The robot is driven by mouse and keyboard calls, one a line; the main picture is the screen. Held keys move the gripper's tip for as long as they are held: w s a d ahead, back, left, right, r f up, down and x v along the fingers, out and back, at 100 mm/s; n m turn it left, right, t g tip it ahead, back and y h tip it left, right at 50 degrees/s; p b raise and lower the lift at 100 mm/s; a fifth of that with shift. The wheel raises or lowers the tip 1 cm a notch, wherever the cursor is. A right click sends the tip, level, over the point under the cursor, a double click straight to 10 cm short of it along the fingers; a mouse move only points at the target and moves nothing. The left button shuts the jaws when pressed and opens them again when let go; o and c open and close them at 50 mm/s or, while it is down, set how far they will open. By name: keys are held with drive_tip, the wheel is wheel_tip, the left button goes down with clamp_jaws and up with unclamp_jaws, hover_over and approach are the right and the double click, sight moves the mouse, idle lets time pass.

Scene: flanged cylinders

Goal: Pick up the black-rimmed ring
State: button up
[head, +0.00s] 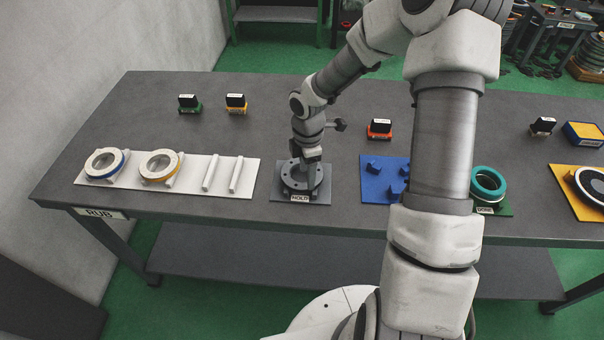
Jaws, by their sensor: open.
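A ring with a black rim and white showing inside it (578,186) lies on a yellow plate (566,198) at the right edge, partly cut off by the picture. My gripper (309,162) is far to its left, pointing down over a dark round flanged piece (290,185) on the grey plate labelled HOLD (321,197). My gripper is open. Its fingertips are small and dark against the flanged piece, so I cannot tell whether they touch it.
A white rack (194,186) holds a blue-rimmed ring (104,163) and a yellow-rimmed ring (160,165). A blue plate with pegs (371,189) and a teal ring (488,182) flank my arm. Several small labelled blocks (379,128) stand behind. The table's (262,124) back middle is mostly clear.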

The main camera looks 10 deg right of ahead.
wheel_tip(320, 180, down, 4)
drive_tip(key=shift+w+f, duration=0.1)
clamp_jaws()
idle(0.4)
drive_tip(key=shift+w+r, duration=0.1)
drive_tip(key=shift+r, duration=0.1)
idle(0.9)
